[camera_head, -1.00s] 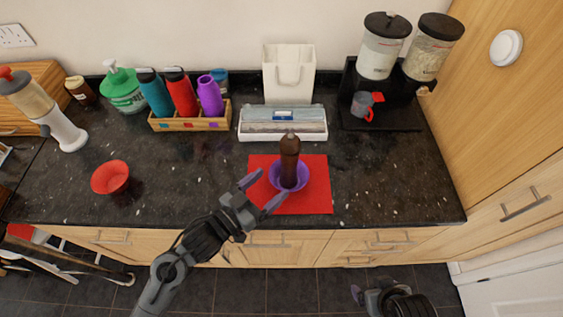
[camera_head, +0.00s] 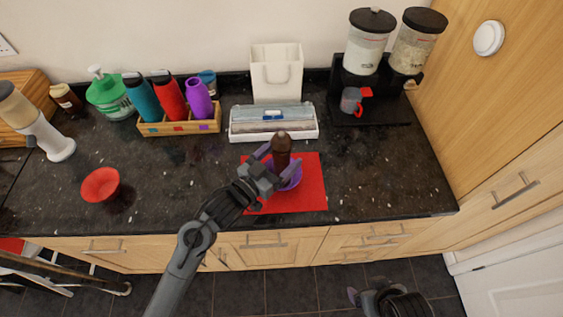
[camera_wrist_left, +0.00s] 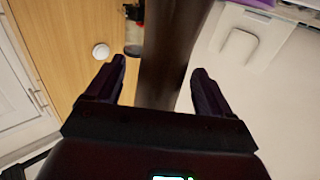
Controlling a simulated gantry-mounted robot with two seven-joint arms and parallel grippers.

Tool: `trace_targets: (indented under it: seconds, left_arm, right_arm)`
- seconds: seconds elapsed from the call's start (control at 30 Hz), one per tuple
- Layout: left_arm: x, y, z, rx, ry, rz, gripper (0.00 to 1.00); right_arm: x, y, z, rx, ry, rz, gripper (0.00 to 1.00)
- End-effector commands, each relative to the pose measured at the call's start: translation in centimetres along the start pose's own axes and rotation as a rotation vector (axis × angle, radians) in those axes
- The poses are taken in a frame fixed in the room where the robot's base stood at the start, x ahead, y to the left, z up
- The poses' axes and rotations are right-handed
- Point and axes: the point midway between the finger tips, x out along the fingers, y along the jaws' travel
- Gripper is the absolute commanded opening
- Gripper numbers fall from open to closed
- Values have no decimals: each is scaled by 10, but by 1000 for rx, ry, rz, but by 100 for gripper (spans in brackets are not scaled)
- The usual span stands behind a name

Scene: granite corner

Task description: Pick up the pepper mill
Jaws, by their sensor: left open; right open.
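The dark brown pepper mill (camera_head: 282,150) stands upright in a purple bowl (camera_head: 291,181) on a red mat (camera_head: 312,196). My left gripper (camera_head: 277,162) is open, with its fingers on either side of the mill's upper body. In the left wrist view the mill (camera_wrist_left: 168,60) runs up between the two open fingers (camera_wrist_left: 160,88), with a visible gap on each side. The mill's lower part is hidden behind the gripper and bowl rim in the head view. My right gripper (camera_head: 362,297) is open and empty, low in front of the counter.
A white box with a clear top (camera_head: 273,136) lies just behind the mat. A wooden holder (camera_head: 180,127) with several bottles stands left of it. A red bowl (camera_head: 100,185) is at left. The counter right of the mat is clear.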

Motion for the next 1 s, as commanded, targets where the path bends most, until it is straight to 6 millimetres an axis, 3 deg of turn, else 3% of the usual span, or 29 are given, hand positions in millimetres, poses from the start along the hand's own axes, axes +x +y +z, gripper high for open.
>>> trace_targets:
  seconds: [0.2,0.47,0.9,1.0]
  left_arm:
    - [21,0,0,0,0,0,82]
    - [24,0,0,0,0,0,82]
    - [23,0,0,0,-1,0,18]
    - [23,0,-1,1,1,0,11]
  right_arm:
    - [-4,1,-2,-2,0,3,86]
    - [-4,0,-2,0,1,1,86]
    - [-4,-2,-2,8,1,-6,86]
    - [-4,-2,-2,8,1,-6,86]
